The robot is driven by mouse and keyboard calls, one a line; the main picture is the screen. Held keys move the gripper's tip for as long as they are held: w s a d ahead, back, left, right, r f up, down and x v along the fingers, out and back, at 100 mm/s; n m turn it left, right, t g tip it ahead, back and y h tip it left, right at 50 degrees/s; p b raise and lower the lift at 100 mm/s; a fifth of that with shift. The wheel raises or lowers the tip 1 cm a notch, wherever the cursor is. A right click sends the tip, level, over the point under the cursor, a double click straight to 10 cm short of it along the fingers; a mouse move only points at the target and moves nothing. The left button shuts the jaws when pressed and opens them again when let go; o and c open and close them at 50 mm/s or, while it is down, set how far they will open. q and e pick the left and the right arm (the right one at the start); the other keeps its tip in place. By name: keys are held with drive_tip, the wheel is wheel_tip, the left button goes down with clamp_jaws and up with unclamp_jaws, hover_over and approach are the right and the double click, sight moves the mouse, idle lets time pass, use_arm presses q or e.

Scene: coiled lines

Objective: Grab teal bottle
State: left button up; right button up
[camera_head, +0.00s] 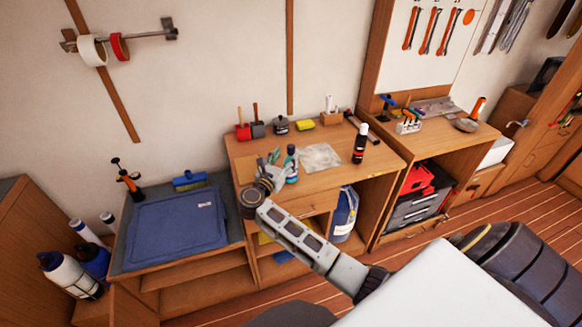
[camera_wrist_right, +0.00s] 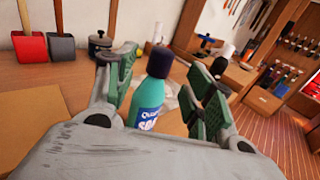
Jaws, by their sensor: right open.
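The teal bottle (camera_wrist_right: 149,95) has a dark cap and a blue label with white lettering. In the right wrist view it stands upright between the two fingers of my right gripper (camera_wrist_right: 165,88), which is open. Gaps show beside the bottle, and the gripper body hides its lower part. In the head view the bottle (camera_head: 292,164) shows at the left part of the wooden workbench (camera_head: 335,183), close against my right gripper (camera_head: 272,168). My left gripper is not in view.
A black bottle with a white cap (camera_head: 360,143) stands to the right on the bench. A crumpled clear sheet (camera_head: 320,157) lies between.

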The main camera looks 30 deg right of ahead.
sight(289, 153)
drive_tip(key=shift+d, duration=0.1)
idle(0.3)
drive_tip(key=shift+p+x, duration=0.6)
drive_tip(key=shift+x, duration=0.75)
drive_tip(key=shift+p+x, duration=0.3)
drive_tip(key=shift+x, duration=0.95)
drive_tip(key=shift+w, duration=0.1)
clamp_jaws()
